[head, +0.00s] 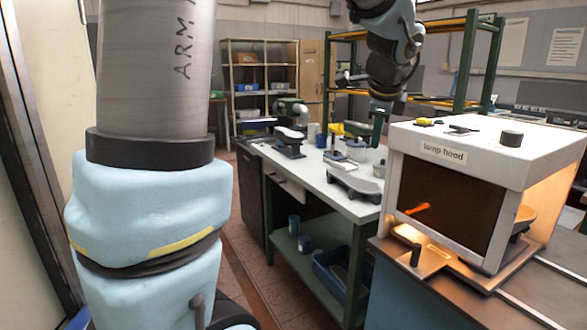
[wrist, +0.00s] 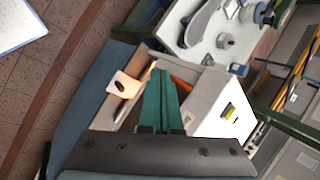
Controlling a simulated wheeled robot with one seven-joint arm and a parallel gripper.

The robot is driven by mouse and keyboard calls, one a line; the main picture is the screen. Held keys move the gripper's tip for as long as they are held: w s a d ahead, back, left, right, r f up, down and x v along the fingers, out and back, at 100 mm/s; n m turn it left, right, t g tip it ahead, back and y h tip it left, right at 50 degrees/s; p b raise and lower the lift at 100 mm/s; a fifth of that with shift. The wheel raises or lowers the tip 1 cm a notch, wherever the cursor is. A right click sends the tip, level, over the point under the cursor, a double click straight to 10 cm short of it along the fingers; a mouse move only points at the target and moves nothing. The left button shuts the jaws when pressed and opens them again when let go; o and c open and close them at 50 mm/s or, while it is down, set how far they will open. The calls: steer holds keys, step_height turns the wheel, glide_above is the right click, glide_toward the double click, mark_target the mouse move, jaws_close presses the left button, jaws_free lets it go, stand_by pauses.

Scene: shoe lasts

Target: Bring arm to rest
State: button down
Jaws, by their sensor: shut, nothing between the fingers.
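My arm stands large at the left of the head view, and its far end reaches down from the top, right of centre. My gripper (head: 379,128) hangs above the white workbench (head: 325,188), just left of the lamp hood (head: 455,146). In the wrist view its green fingers (wrist: 160,78) lie side by side, shut with nothing between them. The lamp hood (wrist: 218,104) is right of the fingers there. I cannot tell the exact height of the fingertips over the bench.
An orange object (head: 417,209) shows at the hood's dark opening. A grey shoe-shaped piece (head: 354,186) and several tools stand on the bench. A green rack (head: 467,62) and a shelf unit (head: 262,75) stand behind. The tiled floor (head: 250,262) left of the bench is clear.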

steer(key=s+a+f+n+g, duration=0.1)
steer(key=s+a+f+n, duration=0.3)
steer(key=a+f+n, duration=0.2)
steer(key=s+a+f+n+g, duration=0.2)
steer(key=s+a+f+n, duration=0.2)
steer(key=a+f+n, duration=0.2)
steer(key=s+a+f+n+g+y, duration=0.1)
steer(key=s+a+f+n, duration=0.3)
steer(key=a+n, duration=0.5)
steer(key=a+f, duration=0.2)
steer(key=a, duration=0.1)
steer(key=shift+a+f+n+g, duration=0.3)
steer(key=shift+a+n+g, duration=0.1)
steer(key=shift+d, duration=0.1)
